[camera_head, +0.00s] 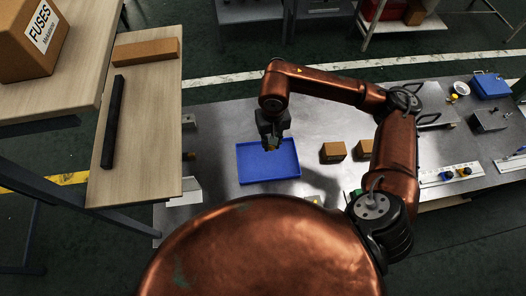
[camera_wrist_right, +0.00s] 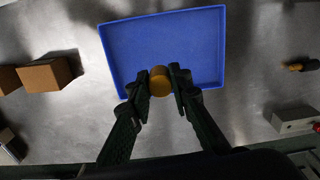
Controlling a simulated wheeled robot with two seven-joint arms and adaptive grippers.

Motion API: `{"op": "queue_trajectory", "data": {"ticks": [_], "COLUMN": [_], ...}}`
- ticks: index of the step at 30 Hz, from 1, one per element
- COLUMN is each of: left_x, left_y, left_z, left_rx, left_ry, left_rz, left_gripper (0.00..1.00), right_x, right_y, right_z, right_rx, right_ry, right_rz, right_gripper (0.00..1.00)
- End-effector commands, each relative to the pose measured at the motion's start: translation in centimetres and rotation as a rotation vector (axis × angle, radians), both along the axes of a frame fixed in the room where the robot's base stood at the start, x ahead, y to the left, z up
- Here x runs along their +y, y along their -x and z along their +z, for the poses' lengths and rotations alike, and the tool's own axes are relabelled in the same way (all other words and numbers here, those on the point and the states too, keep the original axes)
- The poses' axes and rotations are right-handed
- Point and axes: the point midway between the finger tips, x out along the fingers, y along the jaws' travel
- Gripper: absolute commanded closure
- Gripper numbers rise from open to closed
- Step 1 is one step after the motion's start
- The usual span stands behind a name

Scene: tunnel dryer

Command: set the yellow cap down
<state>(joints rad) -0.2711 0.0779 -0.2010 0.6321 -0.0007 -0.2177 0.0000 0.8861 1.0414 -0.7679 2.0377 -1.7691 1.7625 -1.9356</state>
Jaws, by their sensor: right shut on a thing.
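My right gripper (camera_head: 270,146) is over the blue tray (camera_head: 243,178), near its upper edge in the head view. In the right wrist view, my right gripper (camera_wrist_right: 159,92) is shut on the yellow cap (camera_wrist_right: 160,78), which sits between its two fingertips. The blue tray (camera_wrist_right: 205,45) lies behind the cap there, and its floor looks bare. I cannot tell how high the cap is above the tray. In the head view the cap is mostly hidden by the fingers. My left gripper is not in view.
Two brown boxes (camera_head: 333,152) stand right of the tray on the grey metal table (camera_head: 215,122). A wooden shelf (camera_head: 150,150) with a black bar (camera_head: 113,122) is at left. Farther right are a blue box (camera_head: 490,85) and a white bowl (camera_head: 461,88).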

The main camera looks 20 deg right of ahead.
Motion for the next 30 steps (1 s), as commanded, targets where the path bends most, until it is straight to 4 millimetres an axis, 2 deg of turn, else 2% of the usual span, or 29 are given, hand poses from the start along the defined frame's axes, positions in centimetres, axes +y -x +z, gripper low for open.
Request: {"op": "queue_trajectory", "data": {"ticks": [5, 10, 13, 16, 20, 24, 30], "left_x": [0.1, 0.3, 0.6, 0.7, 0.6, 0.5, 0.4], "left_y": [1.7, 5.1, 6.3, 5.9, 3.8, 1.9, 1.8], "left_z": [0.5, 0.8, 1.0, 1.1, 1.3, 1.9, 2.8], "left_rx": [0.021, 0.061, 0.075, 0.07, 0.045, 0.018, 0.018], "left_ry": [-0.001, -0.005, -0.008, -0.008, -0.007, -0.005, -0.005], "left_rz": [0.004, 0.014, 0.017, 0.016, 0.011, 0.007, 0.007], "left_gripper": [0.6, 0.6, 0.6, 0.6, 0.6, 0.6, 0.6], "right_x": [1.3, 2.4, 2.7, 3.0, 2.7, 0.8, -2.8], "right_y": [2.2, 4.0, 4.9, 5.5, 5.6, 4.2, 1.1], "right_z": [-0.3, -0.5, -0.6, -0.7, -0.9, -1.9, -4.0], "right_rx": [0.002, 0.001, -0.001, -0.001, -0.001, -0.001, 0.0], "right_ry": [0.003, 0.007, 0.005, 0.005, 0.005, 0.009, 0.009], "right_rz": [-0.298, -0.597, -0.734, -0.83, -0.893, -0.911, -0.911], "right_gripper": [1.0, 1.0, 1.0, 1.0, 1.0, 1.0, 1.0]}}
